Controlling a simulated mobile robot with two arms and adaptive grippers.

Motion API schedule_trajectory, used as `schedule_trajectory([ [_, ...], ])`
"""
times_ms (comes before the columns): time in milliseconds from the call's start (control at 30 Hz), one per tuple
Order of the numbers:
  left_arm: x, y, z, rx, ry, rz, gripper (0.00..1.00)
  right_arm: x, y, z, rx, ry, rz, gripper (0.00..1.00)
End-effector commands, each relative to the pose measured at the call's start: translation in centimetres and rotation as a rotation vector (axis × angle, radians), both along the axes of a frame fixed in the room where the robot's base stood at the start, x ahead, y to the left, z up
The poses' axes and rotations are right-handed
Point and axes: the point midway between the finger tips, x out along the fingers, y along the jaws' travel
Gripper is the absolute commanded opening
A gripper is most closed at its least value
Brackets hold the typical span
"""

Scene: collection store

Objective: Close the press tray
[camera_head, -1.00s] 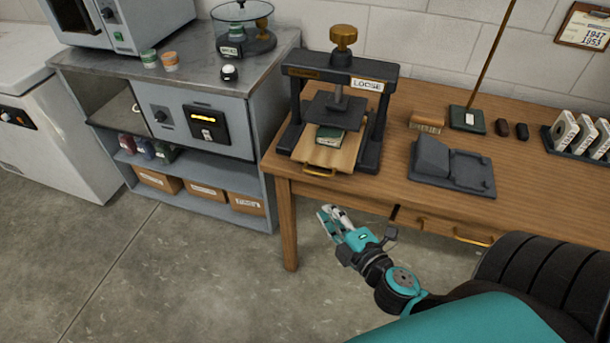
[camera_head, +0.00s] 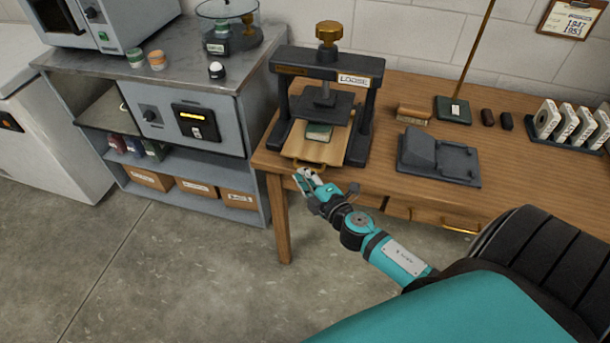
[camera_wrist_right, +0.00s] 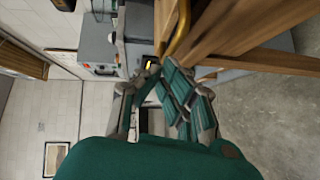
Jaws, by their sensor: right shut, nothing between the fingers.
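The press (camera_head: 328,85) stands on the wooden table with a brass knob on top and a label reading LOOSE. Its wooden tray (camera_head: 299,148) sticks out at the front, with a green book (camera_head: 319,131) lying on it under the plate. The tray has a brass handle (camera_head: 309,164) at its front edge, which seems to show in the right wrist view (camera_wrist_right: 180,28) too. My right gripper (camera_head: 302,177) is shut and empty, just in front of the tray's handle at the table's front edge. I cannot tell whether it touches the handle. My left gripper is not in view.
A dark grey stand (camera_head: 438,157), a brush (camera_head: 413,113) and a rack of white pieces (camera_head: 572,127) are on the table to the right. A grey cabinet (camera_head: 195,125) stands left of the table. The floor in front is clear.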

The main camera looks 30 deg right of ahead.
Motion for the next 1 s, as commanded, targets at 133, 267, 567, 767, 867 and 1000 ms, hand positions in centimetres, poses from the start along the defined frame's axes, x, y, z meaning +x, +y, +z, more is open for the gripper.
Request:
schedule_trajectory([
  [133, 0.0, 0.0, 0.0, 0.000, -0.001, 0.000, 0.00, 0.0, 0.0, 0.0, 0.000, 0.000, 0.000, 0.00],
  [267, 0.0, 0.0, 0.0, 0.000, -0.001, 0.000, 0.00, 0.5, -0.5, 0.1, -0.002, -0.001, 0.000, 0.00],
  [567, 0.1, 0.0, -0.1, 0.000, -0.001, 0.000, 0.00, 3.3, -3.9, 0.0, -0.002, -0.001, 0.000, 0.00],
  [767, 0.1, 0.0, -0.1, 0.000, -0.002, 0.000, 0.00, 3.4, -4.2, 0.2, -0.003, -0.002, -0.003, 0.00],
  [867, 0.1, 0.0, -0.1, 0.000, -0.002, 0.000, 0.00, 3.4, -4.2, 0.2, -0.004, -0.003, -0.005, 0.00],
  [1000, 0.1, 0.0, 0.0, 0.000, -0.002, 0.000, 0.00, 3.5, -4.3, 0.3, -0.004, -0.004, -0.006, 0.00],
])
